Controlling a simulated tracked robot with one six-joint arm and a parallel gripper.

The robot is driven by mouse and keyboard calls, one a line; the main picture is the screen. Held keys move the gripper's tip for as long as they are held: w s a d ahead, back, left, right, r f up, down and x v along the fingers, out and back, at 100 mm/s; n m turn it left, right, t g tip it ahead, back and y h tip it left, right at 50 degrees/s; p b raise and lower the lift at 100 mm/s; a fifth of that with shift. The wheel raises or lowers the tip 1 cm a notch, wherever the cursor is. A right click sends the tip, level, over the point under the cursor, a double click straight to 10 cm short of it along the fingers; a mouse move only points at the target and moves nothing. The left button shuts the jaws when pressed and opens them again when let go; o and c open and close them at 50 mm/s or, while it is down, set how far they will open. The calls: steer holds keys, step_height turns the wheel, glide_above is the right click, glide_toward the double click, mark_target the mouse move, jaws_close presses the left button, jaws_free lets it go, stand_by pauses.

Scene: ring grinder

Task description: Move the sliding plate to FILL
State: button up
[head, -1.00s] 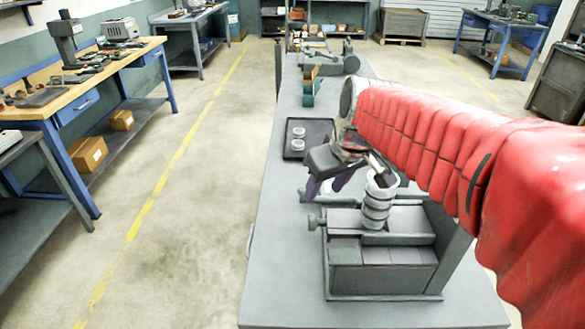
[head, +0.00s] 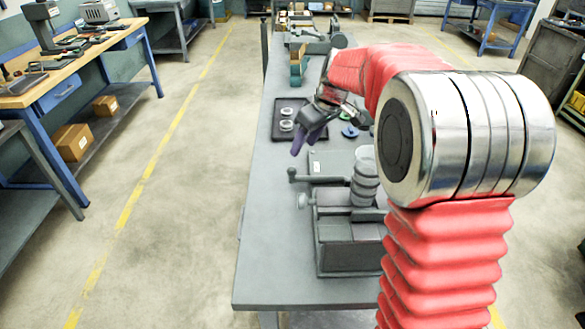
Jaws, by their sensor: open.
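The grinder (head: 345,258) is a grey box-shaped machine near the front of the long table. A flat sliding plate (head: 332,198) with a round knob (head: 303,201) at its left end lies across its top. A stack of pale rings (head: 364,180) stands upright over the plate's right part. No FILL mark is readable. My gripper (head: 306,143), with dark purple fingers, is open and empty. It is beyond and left of the grinder, above the table and apart from the plate. My own arm hides the grinder's right side.
A dark tray (head: 280,132) with two pale rings lies beyond the grinder. A green disc (head: 350,132) and a blue one lie right of it. A flat grey piece with a handle (head: 293,175) is just behind the grinder. The table's left front is bare.

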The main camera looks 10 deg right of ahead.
mark_target(292, 167)
steer(key=shift+w+f, duration=0.1)
steer(key=shift+w, duration=0.1)
steer(key=x, duration=1.3)
steer(key=shift+w+a+f, duration=0.1)
steer(key=shift+w+f, duration=0.1)
steer(key=shift+f, duration=0.15)
steer(key=shift+c, duration=0.3)
jaws_close()
